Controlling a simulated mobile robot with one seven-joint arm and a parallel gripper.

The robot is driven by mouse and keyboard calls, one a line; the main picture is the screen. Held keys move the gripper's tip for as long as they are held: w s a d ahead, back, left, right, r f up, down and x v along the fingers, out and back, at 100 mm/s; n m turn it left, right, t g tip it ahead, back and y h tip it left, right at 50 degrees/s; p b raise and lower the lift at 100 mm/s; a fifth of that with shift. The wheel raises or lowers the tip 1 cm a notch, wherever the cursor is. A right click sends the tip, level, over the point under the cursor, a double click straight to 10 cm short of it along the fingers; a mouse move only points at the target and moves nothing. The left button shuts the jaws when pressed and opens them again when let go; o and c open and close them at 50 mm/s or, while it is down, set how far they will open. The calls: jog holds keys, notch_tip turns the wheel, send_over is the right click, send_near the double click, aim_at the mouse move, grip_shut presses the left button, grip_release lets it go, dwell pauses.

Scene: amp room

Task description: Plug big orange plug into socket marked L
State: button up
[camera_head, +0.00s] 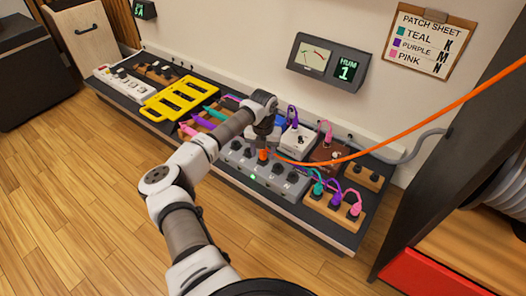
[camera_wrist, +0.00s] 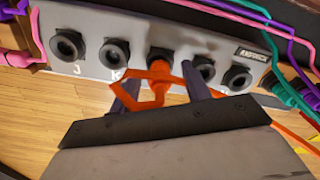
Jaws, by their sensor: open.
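The big orange plug (camera_wrist: 158,68) is at the third socket of the grey box (camera_wrist: 90,22), just right of the socket marked K (camera_wrist: 115,52). It looks seated there; that socket's own letter is hidden. The socket marked J (camera_wrist: 68,45) is empty at the left. My gripper (camera_wrist: 160,90) is open, with one finger on each side of the plug and its orange cable, apart from the plug body. In the head view, the orange plug (camera_head: 263,154) shows under my gripper on the grey box (camera_head: 235,165), and a green light glows on the box's front.
The orange cable (camera_head: 400,134) runs off to the upper right. Teal, purple and pink plugs (camera_head: 335,197) stand in a wooden block right of the box. Small pedals (camera_head: 297,142) are behind it, and a yellow rack (camera_head: 180,98) is to the left. Wooden floor is clear in front.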

notch_tip(320, 180, up, 14)
jog(key=p, duration=0.5)
jog(key=shift+f, duration=0.1)
dwell(0.4)
